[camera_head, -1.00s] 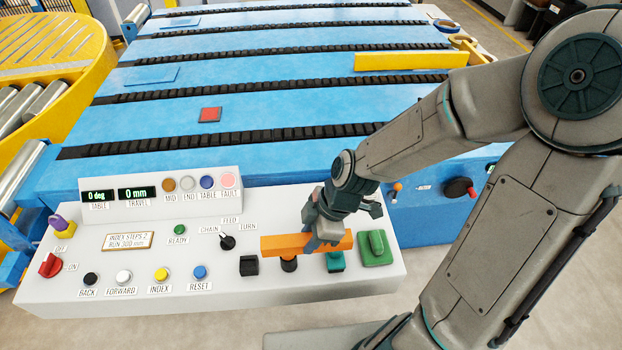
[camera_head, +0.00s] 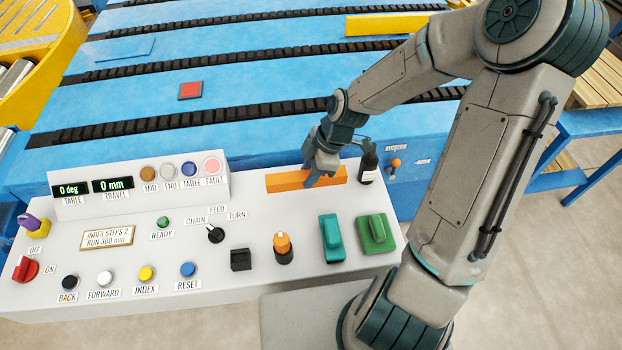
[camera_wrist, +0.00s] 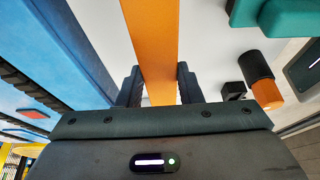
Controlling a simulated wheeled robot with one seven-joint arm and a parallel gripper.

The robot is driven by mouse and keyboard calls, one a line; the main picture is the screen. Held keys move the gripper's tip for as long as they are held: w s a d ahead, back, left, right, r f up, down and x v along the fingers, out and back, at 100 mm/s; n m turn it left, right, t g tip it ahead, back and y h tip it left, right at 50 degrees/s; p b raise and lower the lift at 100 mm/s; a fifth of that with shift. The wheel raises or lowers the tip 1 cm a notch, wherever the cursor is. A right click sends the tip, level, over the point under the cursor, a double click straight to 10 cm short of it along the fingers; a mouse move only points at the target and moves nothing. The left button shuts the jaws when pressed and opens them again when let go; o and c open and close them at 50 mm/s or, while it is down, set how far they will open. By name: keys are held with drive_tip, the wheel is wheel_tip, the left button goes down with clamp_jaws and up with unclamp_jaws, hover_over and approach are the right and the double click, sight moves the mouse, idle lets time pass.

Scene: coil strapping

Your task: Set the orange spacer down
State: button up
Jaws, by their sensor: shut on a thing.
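The orange spacer (camera_head: 285,182) is a long flat-sided bar at the back right of the white control console (camera_head: 120,262). My gripper (camera_head: 316,176) is shut on it from above, near the bar's right half. In the wrist view the spacer (camera_wrist: 152,40) runs lengthwise between the two dark fingers of my gripper (camera_wrist: 158,88). The bar looks level and close to the console top. I cannot tell whether its underside touches the surface.
A dark bottle (camera_head: 368,164) stands just right of the spacer. In front are a black block (camera_head: 240,260), an orange-topped black knob (camera_head: 283,246), a teal piece (camera_head: 331,238) and a green piece (camera_head: 372,234). The blue conveyor bed (camera_head: 180,145) lies behind the console.

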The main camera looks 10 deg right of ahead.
drive_tip(key=shift+w+d+f, duration=0.3)
drive_tip(key=shift+w+f, duration=0.2)
drive_tip(key=shift+w, duration=0.35)
drive_tip(key=shift+f, duration=2.05)
drive_tip(key=shift+f, duration=0.15)
drive_tip(key=o, duration=1.1)
drive_tip(key=shift+c, duration=0.2)
